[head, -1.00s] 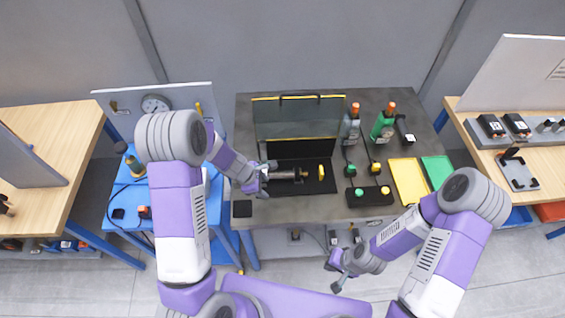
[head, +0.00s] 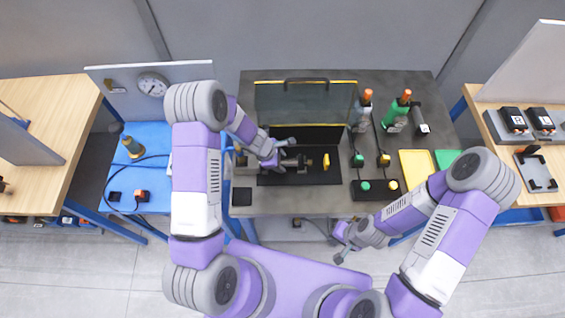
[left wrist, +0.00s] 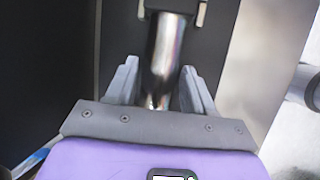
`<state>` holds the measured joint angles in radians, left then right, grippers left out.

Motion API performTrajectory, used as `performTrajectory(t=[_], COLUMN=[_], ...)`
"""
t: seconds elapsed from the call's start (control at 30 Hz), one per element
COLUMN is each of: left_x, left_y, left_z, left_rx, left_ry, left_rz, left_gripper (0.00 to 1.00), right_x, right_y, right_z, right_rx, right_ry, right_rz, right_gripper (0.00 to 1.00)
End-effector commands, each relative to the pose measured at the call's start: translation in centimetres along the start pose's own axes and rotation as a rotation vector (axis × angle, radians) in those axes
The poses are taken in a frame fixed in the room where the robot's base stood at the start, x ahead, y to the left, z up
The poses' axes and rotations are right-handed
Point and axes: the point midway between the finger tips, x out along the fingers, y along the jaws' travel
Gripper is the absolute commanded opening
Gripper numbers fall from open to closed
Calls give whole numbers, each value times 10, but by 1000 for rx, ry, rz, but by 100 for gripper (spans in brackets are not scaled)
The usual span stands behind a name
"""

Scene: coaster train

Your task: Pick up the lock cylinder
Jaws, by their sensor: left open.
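The lock cylinder seems to be the shiny metal cylinder (left wrist: 166,55) in the left wrist view. It runs from a dark block at the top of that view down between my fingers. My left gripper (left wrist: 158,88) is open, with one finger on each side of the cylinder; I cannot tell whether they touch it. In the head view, my left gripper (head: 279,154) is over the dark fixture (head: 299,163) and hides part of it. My right gripper (head: 341,246) hangs empty in front of the table's front edge, and its fingers look spread.
A clear guard with a yellow edge (head: 306,105) stands behind the fixture. A yellow part (head: 326,161) sits at the fixture's right.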

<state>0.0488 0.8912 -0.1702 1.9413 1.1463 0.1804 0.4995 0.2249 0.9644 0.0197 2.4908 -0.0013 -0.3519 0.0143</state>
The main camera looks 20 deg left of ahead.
Motion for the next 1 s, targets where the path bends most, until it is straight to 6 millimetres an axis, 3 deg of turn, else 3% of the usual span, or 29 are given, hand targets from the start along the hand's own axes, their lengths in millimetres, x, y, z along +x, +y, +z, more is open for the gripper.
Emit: performTrajectory(t=[0.2, 0.57, 1.0], left_x=[0, 0, 0], left_y=[0, 0, 0], left_z=[0, 0, 0], left_rx=[0, 1, 1], left_ry=[0, 0, 0], left_rz=[1, 1, 1], left_gripper=[53, 0, 0], right_x=[0, 0, 0], right_y=[0, 0, 0], right_z=[0, 0, 0], right_rx=[0, 0, 0], right_ry=[0, 0, 0], right_rz=[0, 0, 0], right_gripper=[0, 0, 0])
